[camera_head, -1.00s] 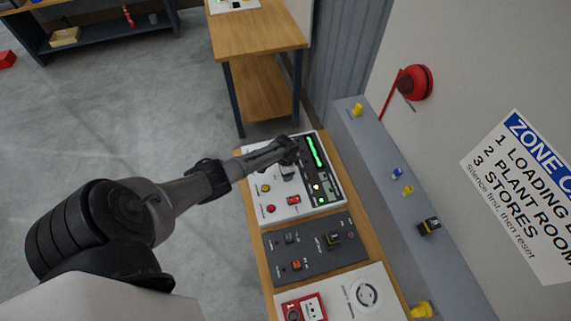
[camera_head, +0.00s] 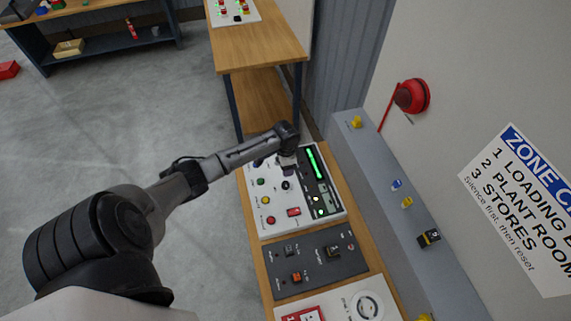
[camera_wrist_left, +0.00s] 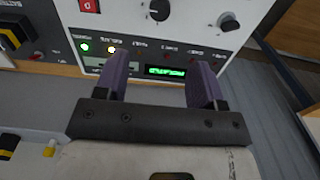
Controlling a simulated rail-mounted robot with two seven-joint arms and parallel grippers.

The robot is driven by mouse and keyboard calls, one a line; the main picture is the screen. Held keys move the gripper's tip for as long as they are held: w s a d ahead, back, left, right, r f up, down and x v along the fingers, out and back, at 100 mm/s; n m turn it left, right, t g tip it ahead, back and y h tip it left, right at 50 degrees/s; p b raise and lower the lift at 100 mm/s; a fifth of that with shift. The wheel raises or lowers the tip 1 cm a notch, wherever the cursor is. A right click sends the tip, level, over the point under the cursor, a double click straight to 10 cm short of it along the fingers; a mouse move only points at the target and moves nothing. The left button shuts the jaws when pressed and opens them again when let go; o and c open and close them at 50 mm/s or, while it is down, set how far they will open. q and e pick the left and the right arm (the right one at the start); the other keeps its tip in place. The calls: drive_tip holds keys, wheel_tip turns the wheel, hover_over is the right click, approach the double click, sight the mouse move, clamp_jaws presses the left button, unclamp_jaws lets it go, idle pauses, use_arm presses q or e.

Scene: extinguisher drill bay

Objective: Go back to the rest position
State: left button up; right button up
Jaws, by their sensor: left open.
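My left arm comes in from the left in the head view, and its gripper (camera_head: 288,158) is over the far part of the white control panel (camera_head: 266,230). In the left wrist view the two purple-grey fingers (camera_wrist_left: 162,82) are apart with nothing between them. The panel's lit green display (camera_wrist_left: 166,72) shows upside down beyond the fingertips. A black knob (camera_wrist_left: 160,10) and lit green and yellow lamps are also there. The gap between fingertips and panel is hard to judge. My right gripper is in neither view.
A dark grey switch panel (camera_head: 318,272) lies nearer on the same wooden bench. A grey ledge (camera_head: 392,215) with small yellow, blue and black items runs along the right, below a red bell (camera_head: 411,96). A wooden table (camera_head: 252,45) stands behind. Open floor lies left.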

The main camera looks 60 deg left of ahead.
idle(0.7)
use_arm(q)
drive_tip(key=w+d+r+t+y, duration=0.3)
drive_tip(key=w+d+r, duration=0.1)
drive_tip(key=r, duration=0.5)
drive_tip(key=s+d+r+t, duration=0.1)
drive_tip(key=d+r+t, duration=0.15)
drive_tip(key=d, duration=0.35)
drive_tip(key=s+d+r+t, duration=0.1)
drive_tip(key=s+d+r, duration=0.1)
drive_tip(key=d+r, duration=0.3)
drive_tip(key=s+d+h+p, duration=0.2)
drive_tip(key=s+d, duration=0.9)
drive_tip(key=s, duration=0.1)
drive_tip(key=s+d+f+g, duration=0.1)
drive_tip(key=s+f, duration=0.2)
drive_tip(key=s, duration=0.2)
drive_tip(key=s+d+f+n+g+h, duration=0.1)
drive_tip(key=s+d+f+g, duration=0.1)
drive_tip(key=s, duration=0.4)
drive_tip(key=shift+s+d+f, duration=0.15)
drive_tip(key=shift+s+f, duration=0.05)
drive_tip(key=shift+f, duration=0.7)
